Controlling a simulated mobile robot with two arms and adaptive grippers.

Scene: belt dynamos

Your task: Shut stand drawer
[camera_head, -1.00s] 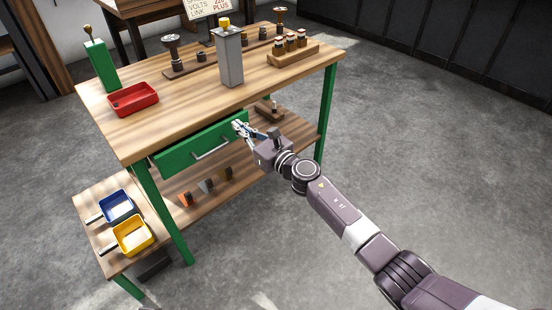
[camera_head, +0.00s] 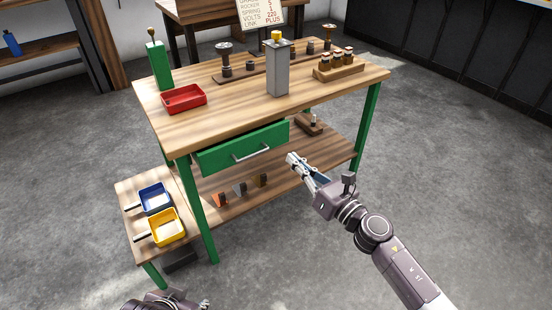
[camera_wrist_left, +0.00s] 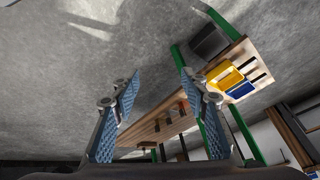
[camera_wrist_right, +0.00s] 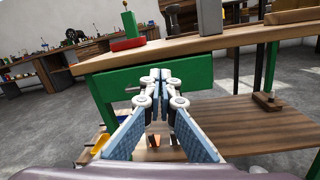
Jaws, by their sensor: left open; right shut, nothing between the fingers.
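The green stand drawer (camera_head: 225,153) with its silver bar handle (camera_head: 251,152) is under the wooden top of the green-legged stand (camera_head: 222,118). Its front lies close below the top's edge; I cannot tell whether it is fully flush. My right gripper (camera_head: 290,158) is shut and empty, in front of the drawer's right end and apart from the handle. In the right wrist view its closed fingertips (camera_wrist_right: 160,73) cover part of the drawer front (camera_wrist_right: 118,83). My left gripper (camera_head: 188,303) is partly cut off at the bottom edge. The left wrist view shows its fingers (camera_wrist_left: 156,80) open and empty.
A red tray (camera_head: 184,98), a grey post (camera_head: 278,72) and a wooden rack of jars (camera_head: 338,70) stand on top. Blue (camera_head: 155,197) and yellow (camera_head: 167,228) bins sit on the low side shelf. The floor at right is clear.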

